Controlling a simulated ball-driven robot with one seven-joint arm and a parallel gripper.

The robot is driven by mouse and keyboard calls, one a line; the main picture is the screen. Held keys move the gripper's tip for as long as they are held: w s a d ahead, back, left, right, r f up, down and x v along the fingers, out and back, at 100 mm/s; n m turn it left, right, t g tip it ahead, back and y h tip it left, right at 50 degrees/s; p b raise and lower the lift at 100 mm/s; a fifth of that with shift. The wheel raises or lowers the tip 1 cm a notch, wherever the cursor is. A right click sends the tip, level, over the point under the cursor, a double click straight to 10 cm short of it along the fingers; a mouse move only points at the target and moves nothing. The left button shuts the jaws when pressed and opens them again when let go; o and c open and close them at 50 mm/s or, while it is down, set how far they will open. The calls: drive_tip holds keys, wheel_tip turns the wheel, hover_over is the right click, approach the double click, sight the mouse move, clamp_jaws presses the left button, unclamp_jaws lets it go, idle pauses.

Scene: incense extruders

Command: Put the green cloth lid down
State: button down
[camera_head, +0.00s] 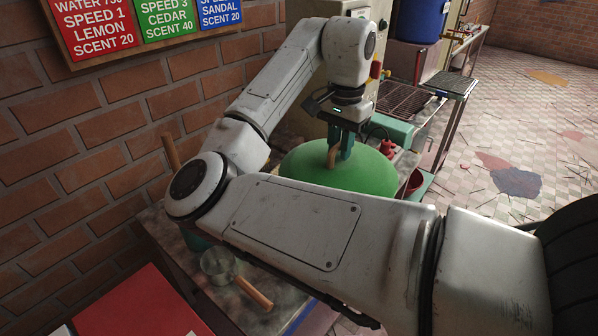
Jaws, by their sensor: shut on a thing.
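The green cloth lid (303,163) is a broad, domed green disc with a wooden handle (331,158) standing at its top. My gripper (339,150) points down over the lid and is shut on this handle. My arm crosses in front and hides the lid's near edge. I cannot tell whether the lid is raised or rests on something below it.
A metal scoop (218,264) with a wooden handle lies on the worn bench at lower left. A red box (140,305) is nearer. A wire rack (402,100) stands behind right, by a blue barrel (418,22). A brick wall (60,150) bounds the left.

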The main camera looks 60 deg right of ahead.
sight(312, 143)
drive_tip(key=w+d+f, duration=0.1)
drive_tip(key=w+d, duration=0.1)
drive_tip(key=w+d+f, duration=0.3)
drive_tip(key=w, duration=0.1)
drive_tip(key=shift+w+d+f, duration=0.15)
drive_tip(key=shift+w+d, duration=0.25)
drive_tip(key=w+f, duration=0.1)
drive_tip(key=w+d+f, duration=0.1)
drive_tip(key=f, duration=0.1)
drive_tip(key=d+f, duration=0.1)
drive_tip(key=shift+w+d+f+p, duration=0.1)
drive_tip(key=shift+w+f+p, duration=0.15)
drive_tip(key=shift+w+p, duration=0.15)
drive_tip(key=shift+w+d+f, duration=0.1)
drive_tip(key=shift+f, duration=0.05)
drive_tip(key=shift+w+d+f+p, duration=0.15)
drive_tip(key=shift+f+p, duration=0.3)
drive_tip(key=shift+f, duration=1.35)
drive_tip(key=shift+f, duration=0.1)
drive_tip(key=c, duration=1)
unclamp_jaws()
